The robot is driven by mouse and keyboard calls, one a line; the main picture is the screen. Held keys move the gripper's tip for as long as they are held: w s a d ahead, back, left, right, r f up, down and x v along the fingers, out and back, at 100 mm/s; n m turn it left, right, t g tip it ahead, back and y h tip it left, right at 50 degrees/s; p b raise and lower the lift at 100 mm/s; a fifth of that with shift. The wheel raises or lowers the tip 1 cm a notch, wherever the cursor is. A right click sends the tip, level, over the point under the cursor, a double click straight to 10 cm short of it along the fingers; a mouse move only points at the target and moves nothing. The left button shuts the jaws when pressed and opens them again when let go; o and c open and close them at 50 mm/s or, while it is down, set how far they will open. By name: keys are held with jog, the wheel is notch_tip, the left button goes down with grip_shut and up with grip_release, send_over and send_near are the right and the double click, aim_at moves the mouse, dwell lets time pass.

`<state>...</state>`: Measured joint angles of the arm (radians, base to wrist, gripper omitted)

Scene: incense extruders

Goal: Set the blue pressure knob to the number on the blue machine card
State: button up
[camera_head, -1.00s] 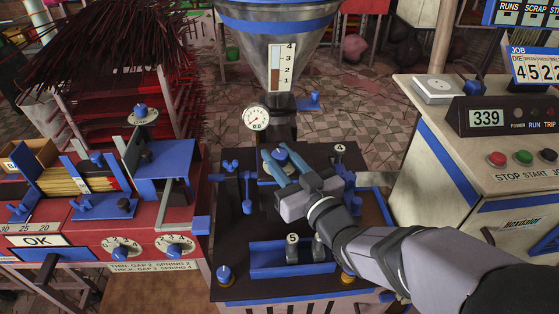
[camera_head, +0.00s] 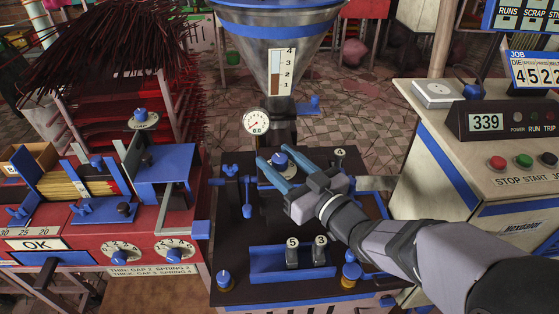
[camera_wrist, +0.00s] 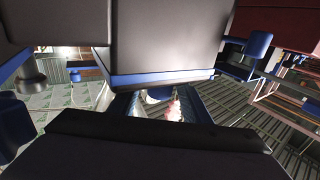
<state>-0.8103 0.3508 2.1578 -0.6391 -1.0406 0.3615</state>
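The blue job card (camera_head: 535,66) on the console at the right reads 4, 5, 2, 2; its column labels are too small to read surely. A blue knob (camera_head: 281,159) stands on the dark machine deck below the hopper. My gripper (camera_head: 272,155) is open, its two blue fingers apart with the tips on either side of this knob. I cannot tell whether they touch it. The round gauge (camera_head: 256,122) above the knob appears to read 0.0. In the wrist view, dark and blue bodies fill much of the picture and the knob is not clearly seen.
Dies marked 5 (camera_head: 292,254) and 3 (camera_head: 320,252) sit in a blue tray at the deck's front; one marked 4 (camera_head: 340,155) stands behind my gripper. Blue levers (camera_head: 248,195) rise left of it. A red machine (camera_head: 105,235) stands left.

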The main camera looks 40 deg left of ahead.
dwell(0.3)
notch_tip(320, 180, up, 10)
jog(key=shift+p, duration=0.75)
notch_tip(320, 180, up, 5)
jog(key=w+d+p, duration=0.1)
jog(key=w+p, duration=0.1)
jog(key=p, duration=0.6)
jog(key=h+p, duration=0.5)
send_near(280, 157)
jog(key=a+f, duration=0.1)
jog(key=a, duration=0.1)
jog(key=shift+g+y, duration=0.3)
jog(key=shift+g, duration=0.1)
jog(key=shift+w+x, duration=0.2)
jog(key=shift+x, duration=1.75)
jog(key=shift+w+x, duration=0.25)
jog(key=shift+x, duration=1.65)
jog(key=shift+d+f, duration=0.15)
